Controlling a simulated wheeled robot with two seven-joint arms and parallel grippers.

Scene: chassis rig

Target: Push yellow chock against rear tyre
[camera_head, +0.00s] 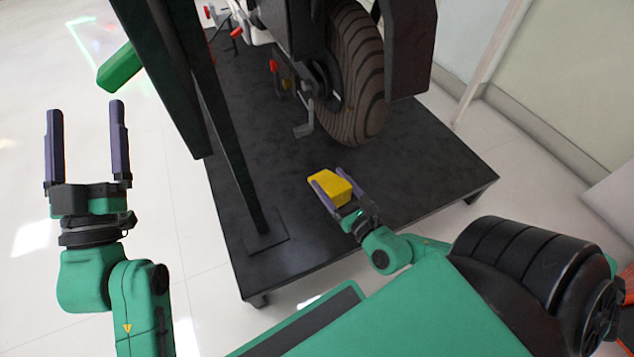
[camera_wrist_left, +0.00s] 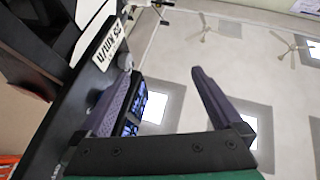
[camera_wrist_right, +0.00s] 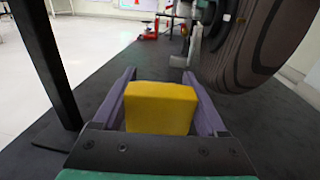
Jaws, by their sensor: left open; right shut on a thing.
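The yellow chock (camera_head: 328,186) is between the fingers of my right gripper (camera_head: 334,187), low over the black platform (camera_head: 420,170). In the right wrist view the chock (camera_wrist_right: 160,108) fills the gap between both fingers, and the gripper is shut on it. The rear tyre (camera_head: 357,85) stands on the platform beyond the chock, with a gap between them in the head view. In the right wrist view the tyre (camera_wrist_right: 250,45) is ahead and to the right of the chock. My left gripper (camera_head: 86,135) is open and empty, raised at the left, away from the platform.
A dark upright post (camera_head: 215,130) with a foot plate (camera_head: 262,246) stands on the platform left of the chock. A stand lever (camera_head: 303,125) hangs beside the tyre. A wall lies beyond the platform's right side. Platform surface between chock and tyre looks clear.

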